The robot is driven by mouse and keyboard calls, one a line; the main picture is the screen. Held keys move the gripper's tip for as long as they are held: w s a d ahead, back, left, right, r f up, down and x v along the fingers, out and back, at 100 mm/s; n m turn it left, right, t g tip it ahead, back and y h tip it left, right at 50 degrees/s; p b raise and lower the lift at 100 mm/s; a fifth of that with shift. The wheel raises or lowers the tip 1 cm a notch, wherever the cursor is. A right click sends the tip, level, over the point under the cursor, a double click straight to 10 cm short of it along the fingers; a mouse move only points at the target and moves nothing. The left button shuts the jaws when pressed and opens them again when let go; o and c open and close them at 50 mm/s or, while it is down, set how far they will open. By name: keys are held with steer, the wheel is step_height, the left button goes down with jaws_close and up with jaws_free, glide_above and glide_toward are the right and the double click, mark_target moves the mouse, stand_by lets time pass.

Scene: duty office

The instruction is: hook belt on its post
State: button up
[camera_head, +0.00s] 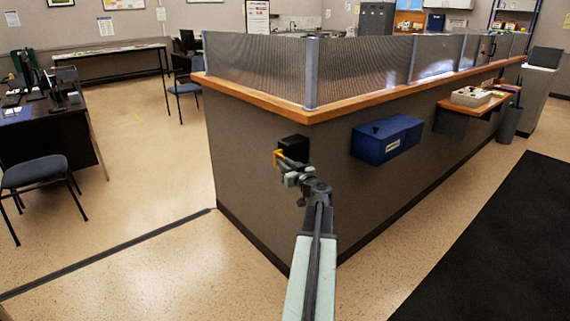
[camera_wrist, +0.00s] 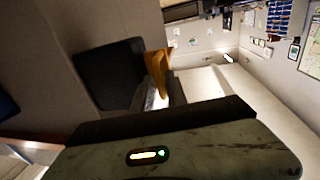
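A black box (camera_head: 294,148) is fixed to the grey counter wall near its corner. In the wrist view the black box (camera_wrist: 108,72) fills the left middle. A small yellow-orange piece (camera_head: 279,158) is at the left side of the box, and it also shows in the wrist view (camera_wrist: 156,70), overlapping the box's right edge. My gripper (camera_head: 289,178) is at this piece, just below and in front of the box. Dark parts of it hide the lower end of the piece, so I cannot tell whether the fingers hold it. I can make out no stretched belt and no separate post.
The counter (camera_head: 400,155) has a wooden ledge and mesh screens. A blue box (camera_head: 386,138) is mounted on its wall to the right. A dark floor mat (camera_head: 500,240) lies at the right. Open floor (camera_head: 150,165) lies left, with a chair (camera_head: 36,175) beside the desk.

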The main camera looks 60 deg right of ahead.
steer(key=shift+w, duration=0.15)
steer(key=shift+c, duration=0.4)
jaws_close()
steer(key=shift+d, duration=0.1)
stand_by(0.8)
